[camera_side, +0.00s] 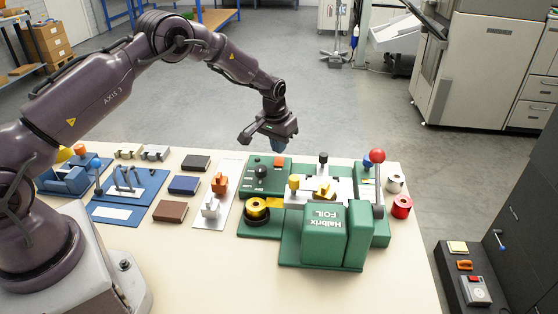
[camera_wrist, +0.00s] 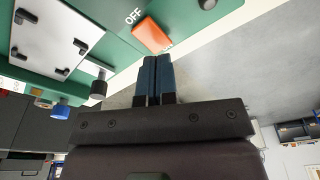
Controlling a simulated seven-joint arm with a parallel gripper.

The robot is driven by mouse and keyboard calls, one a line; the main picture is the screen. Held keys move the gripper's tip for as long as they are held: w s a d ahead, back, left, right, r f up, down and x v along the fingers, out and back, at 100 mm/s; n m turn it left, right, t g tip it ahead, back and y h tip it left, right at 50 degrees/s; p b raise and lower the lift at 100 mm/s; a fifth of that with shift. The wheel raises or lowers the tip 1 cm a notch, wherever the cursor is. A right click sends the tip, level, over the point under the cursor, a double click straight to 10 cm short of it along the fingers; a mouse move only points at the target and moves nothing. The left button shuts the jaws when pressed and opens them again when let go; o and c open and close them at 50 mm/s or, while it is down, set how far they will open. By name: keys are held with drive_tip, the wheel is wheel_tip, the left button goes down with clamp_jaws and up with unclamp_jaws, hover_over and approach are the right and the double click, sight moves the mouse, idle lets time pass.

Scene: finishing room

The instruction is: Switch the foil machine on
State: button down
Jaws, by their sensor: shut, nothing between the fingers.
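The green foil machine (camera_side: 323,235), lettered "Halbrix FOIL", stands on the right part of the table. Its control panel at the back left has a black dial knob (camera_side: 262,172) and an orange switch (camera_side: 279,161). In the wrist view the orange switch (camera_wrist: 152,36) sits beside the word "OFF" near the panel's edge. The switch's tilt is hard to judge. My gripper (camera_side: 276,148) is shut and empty, its blue fingers pointing down behind the switch. In the wrist view my fingertips (camera_wrist: 155,60) lie just short of the switch; I cannot tell if they touch it.
A gold foil roll (camera_side: 257,209) sits at the machine's left. A red-ball lever (camera_side: 377,156) stands at its right, near silver (camera_side: 394,184) and red (camera_side: 401,207) rolls. Dark, blue and brown blocks lie left.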

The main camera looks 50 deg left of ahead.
sight(279, 158)
drive_tip(key=shift+f, duration=1.15)
idle(0.5)
drive_tip(key=shift+r, duration=3.5)
drive_tip(key=s, duration=0.2)
drive_tip(key=s+f+g, duration=0.1)
drive_tip(key=shift+s+d+f, duration=0.1)
drive_tip(key=shift+s+d, duration=0.2)
drive_tip(key=shift+d, duration=0.05)
drive_tip(key=s+d+r+m+t, duration=0.1)
drive_tip(key=s+d+r, duration=0.2)
drive_tip(key=s+r, duration=0.5)
drive_tip(key=s+d+r+m+t, duration=0.1)
drive_tip(key=s+d+r, duration=0.3)
drive_tip(key=s+r, duration=0.5)
drive_tip(key=s+d+r+m+t, duration=0.1)
drive_tip(key=s+d+r, duration=0.3)
drive_tip(key=s+r, duration=0.4)
drive_tip(key=s+t, duration=0.1)
drive_tip(key=s, duration=0.5)
drive_tip(key=shift+r+t, duration=0.35)
drive_tip(key=shift+t, duration=0.05)
